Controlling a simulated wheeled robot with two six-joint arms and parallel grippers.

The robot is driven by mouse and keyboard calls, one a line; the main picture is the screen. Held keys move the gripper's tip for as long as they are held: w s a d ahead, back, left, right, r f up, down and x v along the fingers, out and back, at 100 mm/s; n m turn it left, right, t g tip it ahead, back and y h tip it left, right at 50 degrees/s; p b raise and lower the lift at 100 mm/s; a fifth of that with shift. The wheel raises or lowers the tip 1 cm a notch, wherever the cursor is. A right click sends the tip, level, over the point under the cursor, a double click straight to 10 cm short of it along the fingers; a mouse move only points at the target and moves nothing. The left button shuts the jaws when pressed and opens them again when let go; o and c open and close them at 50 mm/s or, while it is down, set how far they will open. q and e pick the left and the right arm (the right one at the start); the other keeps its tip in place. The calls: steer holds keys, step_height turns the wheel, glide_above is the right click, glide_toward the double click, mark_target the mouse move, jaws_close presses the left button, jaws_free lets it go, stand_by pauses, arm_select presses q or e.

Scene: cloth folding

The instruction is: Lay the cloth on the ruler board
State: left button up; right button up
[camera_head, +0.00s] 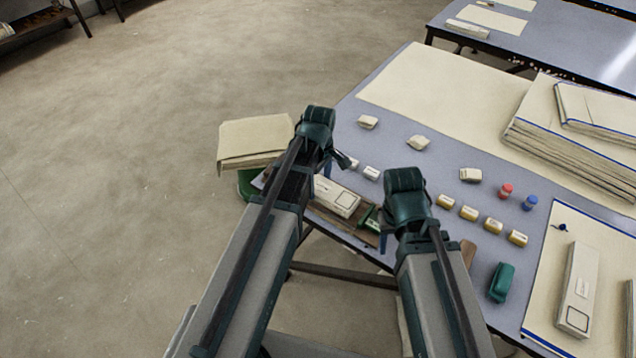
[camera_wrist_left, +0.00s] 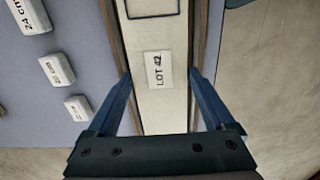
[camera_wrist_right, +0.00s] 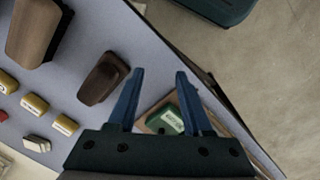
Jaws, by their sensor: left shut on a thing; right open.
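My left gripper (camera_head: 327,168) is low over a brown wooden tray (camera_wrist_left: 204,45) at the table's near-left edge. In the left wrist view its fingers (camera_wrist_left: 160,75) lie along both sides of a cream box marked LOT 42 (camera_wrist_left: 160,100) in the tray. My right gripper (camera_head: 397,235) is open and empty near the tray's right end; in its wrist view a green block (camera_wrist_right: 165,120) lies beyond and between the fingers (camera_wrist_right: 158,75). A cream, cloth-like sheet (camera_head: 252,138) lies left of the left gripper. Several cream sheets look alike, and I cannot tell the task's cloth or ruler board.
Small tags with cm marks (camera_wrist_left: 55,68), yellow-labelled blocks (camera_head: 470,213), red (camera_head: 506,190) and blue (camera_head: 529,202) pieces stand on the blue-grey table. A large cream sheet (camera_head: 440,90) covers the back; stacked sheets (camera_head: 570,125) lie right. A green object (camera_head: 501,282) is near the front edge.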

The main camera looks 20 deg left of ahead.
mark_target(319, 185)
arm_select(q)
steer(key=shift+f, duration=0.2)
arm_select(e)
steer(key=shift+f, duration=0.2)
arm_select(q)
steer(key=o, duration=1.4)
steer(key=shift+c, duration=0.2)
steer(key=shift+r, duration=0.15)
arm_select(e)
steer(key=shift+r, duration=0.15)
arm_select(q)
step_height(319, 185, up, 12)
steer(key=p, duration=1.2)
steer(key=s+d+m+y, duration=0.1)
steer(key=s+d+m, duration=0.9)
steer(key=s+m, duration=0.4)
steer(key=m, duration=0.3)
steer(key=shift+s+d+m, duration=0.15)
steer(key=shift+d+m, duration=0.05)
steer(key=shift+m, duration=0.2)
arm_select(e)
step_height(319, 185, up, 12)
arm_select(q)
steer(key=shift+r, duration=0.1)
